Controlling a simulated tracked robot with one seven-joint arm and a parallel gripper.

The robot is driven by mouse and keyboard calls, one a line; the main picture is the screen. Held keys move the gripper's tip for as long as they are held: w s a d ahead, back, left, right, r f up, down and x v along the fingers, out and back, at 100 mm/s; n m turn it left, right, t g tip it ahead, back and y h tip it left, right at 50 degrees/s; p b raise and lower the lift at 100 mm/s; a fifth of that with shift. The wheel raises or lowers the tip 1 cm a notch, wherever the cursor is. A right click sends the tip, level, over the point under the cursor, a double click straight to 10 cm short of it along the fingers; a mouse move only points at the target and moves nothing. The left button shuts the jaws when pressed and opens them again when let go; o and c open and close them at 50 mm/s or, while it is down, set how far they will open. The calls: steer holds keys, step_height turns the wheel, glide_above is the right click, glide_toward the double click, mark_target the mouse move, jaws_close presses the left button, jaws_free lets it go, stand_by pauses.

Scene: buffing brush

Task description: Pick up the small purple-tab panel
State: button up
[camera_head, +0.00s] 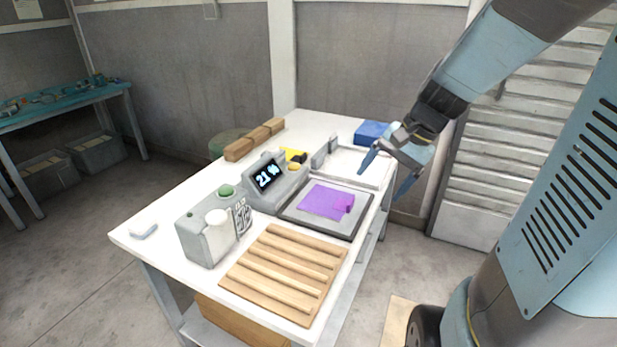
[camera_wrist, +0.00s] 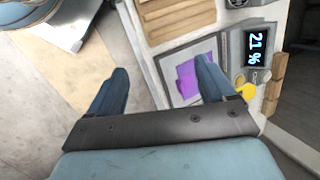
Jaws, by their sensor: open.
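The purple panel (camera_head: 325,202) lies flat on a grey scale-like plate (camera_head: 291,217) on the white table. A small darker purple tab stands at its right edge. In the wrist view the purple panel (camera_wrist: 187,80) is partly hidden behind the right finger. My gripper (camera_head: 386,179) is open and empty, above the table's right edge, to the right of the panel and higher than it. In the wrist view my gripper (camera_wrist: 160,88) shows both blue fingers spread wide, with floor and table edge between them.
A display unit (camera_head: 270,178) reading 21 % stands left of the plate. A grey device (camera_head: 196,240) with a green button and white roller, a slatted wooden rack (camera_head: 282,272), wooden blocks (camera_head: 255,139), a blue box (camera_head: 371,132) and a white tray (camera_head: 372,180) share the table.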

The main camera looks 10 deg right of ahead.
steer(key=w+d+f+m+t+y, duration=0.1)
steer(key=w+d+f+m+y, duration=0.35)
steer(key=w+f+m, duration=0.4)
steer(key=m+t+y, duration=0.2)
steer(key=m+t, duration=0.3)
steer(key=m, duration=0.4)
glide_toward(353, 202)
steer(key=shift+n, duration=0.25)
steer(key=x, duration=0.9)
steer(key=shift+a, duration=0.1)
steer(key=c, duration=1.3)
steer(key=shift+o, duration=0.2)
